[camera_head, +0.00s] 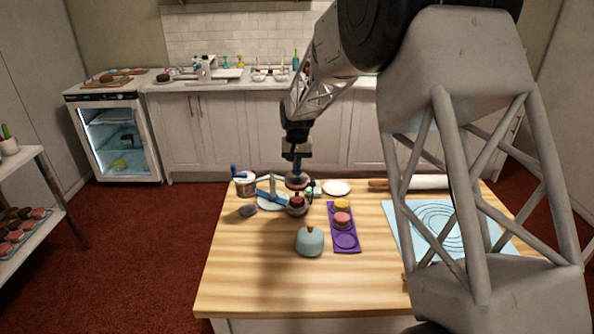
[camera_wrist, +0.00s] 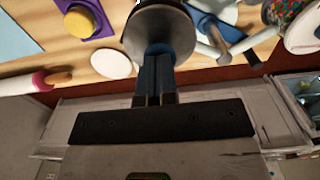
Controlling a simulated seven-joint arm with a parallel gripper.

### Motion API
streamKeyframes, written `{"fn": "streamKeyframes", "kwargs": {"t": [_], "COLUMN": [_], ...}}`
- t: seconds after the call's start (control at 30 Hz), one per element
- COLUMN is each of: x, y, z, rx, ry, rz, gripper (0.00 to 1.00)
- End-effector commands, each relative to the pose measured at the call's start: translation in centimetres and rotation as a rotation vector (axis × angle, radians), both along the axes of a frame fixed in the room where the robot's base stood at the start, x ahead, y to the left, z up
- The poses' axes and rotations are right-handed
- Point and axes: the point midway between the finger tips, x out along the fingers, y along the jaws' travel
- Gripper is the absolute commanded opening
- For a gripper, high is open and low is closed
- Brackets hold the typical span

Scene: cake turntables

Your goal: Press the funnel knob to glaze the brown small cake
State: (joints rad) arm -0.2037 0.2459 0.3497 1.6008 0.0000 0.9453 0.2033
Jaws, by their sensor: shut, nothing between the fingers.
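My gripper (camera_head: 297,160) is shut and points straight down over the left part of the wooden table. Its blue fingers sit at the top of the funnel (camera_head: 297,182). In the wrist view my gripper (camera_wrist: 157,55) reaches the funnel's grey round top (camera_wrist: 165,35); the fingers hide the knob, and I cannot tell whether it is pressed down. A small dark reddish-brown cake (camera_head: 297,201) sits below the funnel, close to a white turntable or stand with a blue arm (camera_head: 270,197). The glaze on it is too small to make out.
A purple tray (camera_head: 344,240) right of the funnel holds a yellow cake (camera_head: 342,205) and a pink cake (camera_head: 342,219). A blue-grey dome (camera_head: 310,242) stands in front. A white plate (camera_head: 336,187) and a rolling pin (camera_head: 415,183) lie behind. The table's front left is clear.

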Motion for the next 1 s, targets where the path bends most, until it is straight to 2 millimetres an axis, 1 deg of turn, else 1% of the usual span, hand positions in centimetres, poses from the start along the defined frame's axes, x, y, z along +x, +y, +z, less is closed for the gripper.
{"fn": "streamKeyframes", "kwargs": {"t": [0.37, 1.0], "x": [0.0, 0.0], "y": [0.0, 0.0], "z": [-0.1, -1.0], "rx": [0.0, 0.0], "ry": [0.0, 0.001], "rz": [0.0, 0.0], "gripper": [0.0, 0.0]}}
